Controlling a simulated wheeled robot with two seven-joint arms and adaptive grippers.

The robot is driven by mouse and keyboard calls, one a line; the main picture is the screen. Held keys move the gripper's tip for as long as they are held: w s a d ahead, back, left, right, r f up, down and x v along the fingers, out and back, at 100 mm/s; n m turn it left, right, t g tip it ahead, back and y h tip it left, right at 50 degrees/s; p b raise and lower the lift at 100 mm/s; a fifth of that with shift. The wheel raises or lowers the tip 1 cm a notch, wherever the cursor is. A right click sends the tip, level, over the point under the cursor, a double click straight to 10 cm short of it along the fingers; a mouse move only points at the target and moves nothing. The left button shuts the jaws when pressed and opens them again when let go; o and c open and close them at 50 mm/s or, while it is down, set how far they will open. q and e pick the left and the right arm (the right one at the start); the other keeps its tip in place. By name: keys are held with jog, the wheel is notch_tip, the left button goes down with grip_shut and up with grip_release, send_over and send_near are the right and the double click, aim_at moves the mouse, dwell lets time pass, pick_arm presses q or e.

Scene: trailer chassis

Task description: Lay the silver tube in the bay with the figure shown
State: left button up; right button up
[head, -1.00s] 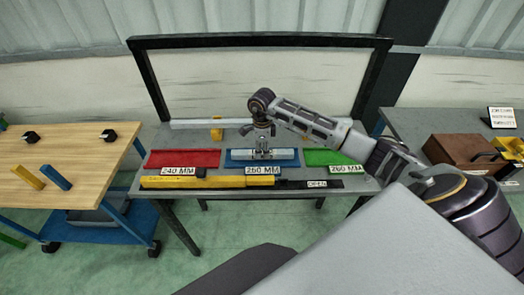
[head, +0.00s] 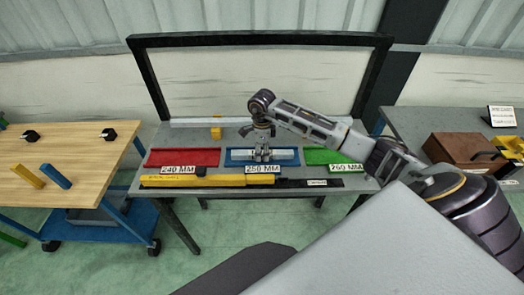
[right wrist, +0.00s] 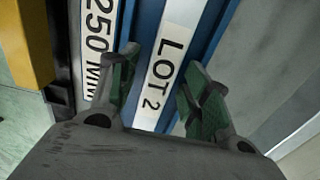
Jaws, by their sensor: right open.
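The silver tube (head: 238,155) lies in the middle, blue bay (head: 296,163), whose label reads 250 MM. In the right wrist view the tube (right wrist: 165,65) shows a white LOT 2 label and lies between blue walls. My right gripper (head: 262,157) is right over the tube. In the right wrist view its fingers (right wrist: 160,95) are apart, one on each side of the tube. A red bay (head: 183,158) labelled 240 MM is to the left, and a green bay (head: 328,157) labelled 260 MM is to the right. My left gripper is out of view.
A yellow bar (head: 205,181) and a dark strip run along the table's front. A yellow block (head: 216,133) stands behind the bays, near a pale rail. A black frame rises at the back. A wooden bench (head: 70,160) is left; a brown box (head: 462,150) and small sign (head: 502,117) are right.

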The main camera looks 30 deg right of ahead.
aim_at(262, 152)
jog(key=shift+r, duration=0.15)
notch_tip(262, 152, up, 12)
jog(key=b, duration=0.2)
dwell(0.7)
dwell(0.8)
